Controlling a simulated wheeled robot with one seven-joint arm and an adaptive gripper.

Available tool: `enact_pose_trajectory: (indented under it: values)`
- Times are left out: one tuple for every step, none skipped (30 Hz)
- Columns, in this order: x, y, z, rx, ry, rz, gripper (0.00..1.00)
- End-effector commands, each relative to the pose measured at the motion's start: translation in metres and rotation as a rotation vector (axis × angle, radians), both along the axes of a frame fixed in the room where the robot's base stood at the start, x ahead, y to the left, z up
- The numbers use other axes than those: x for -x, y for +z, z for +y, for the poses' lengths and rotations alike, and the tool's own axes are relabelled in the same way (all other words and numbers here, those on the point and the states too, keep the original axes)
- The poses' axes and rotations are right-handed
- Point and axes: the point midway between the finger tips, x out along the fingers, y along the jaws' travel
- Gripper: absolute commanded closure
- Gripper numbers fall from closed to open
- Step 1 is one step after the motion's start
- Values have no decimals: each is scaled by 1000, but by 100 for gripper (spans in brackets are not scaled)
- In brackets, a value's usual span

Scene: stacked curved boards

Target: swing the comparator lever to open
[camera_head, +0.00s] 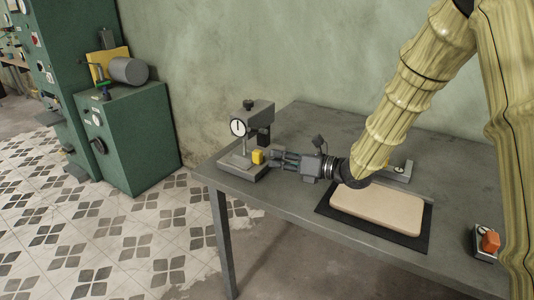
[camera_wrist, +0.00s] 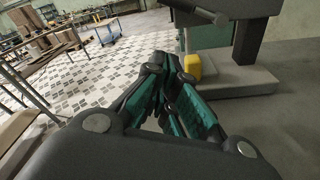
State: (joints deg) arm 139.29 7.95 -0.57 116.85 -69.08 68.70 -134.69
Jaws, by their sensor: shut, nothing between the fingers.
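The comparator (camera_head: 258,112) stands at the table's left end, with a round white dial, a dark column and a flat grey base. A yellow piece (camera_head: 257,156) shows at its front, low over the base; I cannot tell for certain whether it is the lever's end. My gripper (camera_head: 271,158) is shut and empty, lying level just right of the yellow piece. In the wrist view the yellow piece (camera_wrist: 193,66) is close to the right of my fingertips (camera_wrist: 170,68), and I cannot tell whether they touch. A dark bar (camera_wrist: 200,14) juts out above it.
On the grey table (camera_head: 310,125) are a beige curved board (camera_head: 377,208) on a black mat (camera_head: 425,215), a small grey fixture (camera_head: 402,172) behind my wrist, and an orange-topped box (camera_head: 487,242) at right. A green cabinet (camera_head: 125,135) stands on the floor at left.

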Motion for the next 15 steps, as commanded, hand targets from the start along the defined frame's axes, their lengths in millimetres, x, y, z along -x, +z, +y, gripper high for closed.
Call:
enact_pose_trajectory:
  values:
    - [-3,0,5,0,1,1,100]
    - [-4,0,8,0,1,1,100]
    - [-7,-1,12,0,1,1,100]
    - [-10,-1,16,-1,1,2,100]
    - [-12,-2,20,-2,1,2,100]
    - [-16,-3,25,-2,1,2,100]
    - [-18,-3,30,0,0,2,100]
    - [-21,-4,34,0,0,2,100]
    - [-25,-5,40,-2,1,2,100]
    - [-27,-5,44,-2,0,3,100]
    - [-30,-6,48,-2,0,3,100]
    - [-33,-7,54,-1,0,2,100]
    - [-36,-7,58,-1,1,2,100]
    - [-39,-8,62,-1,0,3,100]
    - [-42,-9,67,-1,0,3,100]
